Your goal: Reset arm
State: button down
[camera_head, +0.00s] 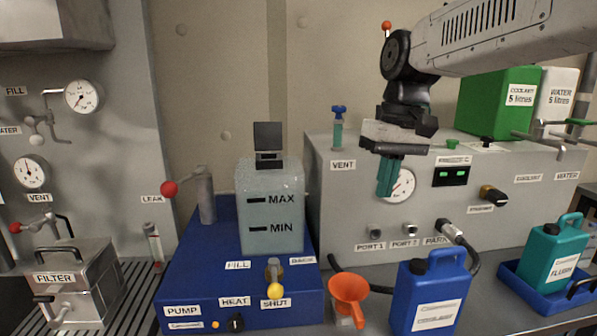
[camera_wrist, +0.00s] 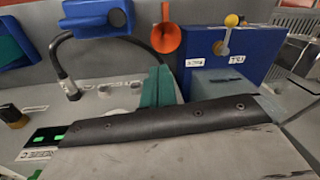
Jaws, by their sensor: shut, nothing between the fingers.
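My gripper (camera_head: 387,178) hangs from the arm at the upper right in the head view, its teal fingers pointing down and together. It is shut and empty, in front of the grey cabinet (camera_head: 333,225) and just left of a round gauge (camera_head: 402,186). In the wrist view the teal fingers (camera_wrist: 158,87) show beyond the dark edge of my wrist, with the cabinet panel behind them. The fingers appear apart from the cabinet, though the exact gap is hard to tell.
A blue pump unit (camera_head: 190,285) carries a tank (camera_head: 270,205) marked MAX and MIN. An orange funnel (camera_head: 347,288), a blue jug (camera_head: 430,292) and a teal FLUSH jug (camera_head: 553,255) stand in front. A green coolant container (camera_head: 490,105) and a white water container (camera_head: 556,100) stand on the cabinet.

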jog(key=s+d+f+m, duration=0.1)
jog(key=s+d+f, duration=0.2)
jog(key=s, duration=0.5)
jog(key=s+d+f+m+t+h, duration=0.1)
jog(key=s+d+f, duration=0.3)
jog(key=s, duration=0.4)
jog(key=s+d+f+m, duration=0.1)
jog(key=s+d+f, duration=0.2)
jog(key=s, duration=0.5)
jog(key=shift+d+f+m+t, duration=0.3)
jog(key=shift+d+f+t, duration=0.1)
jog(key=shift+d, duration=0.2)
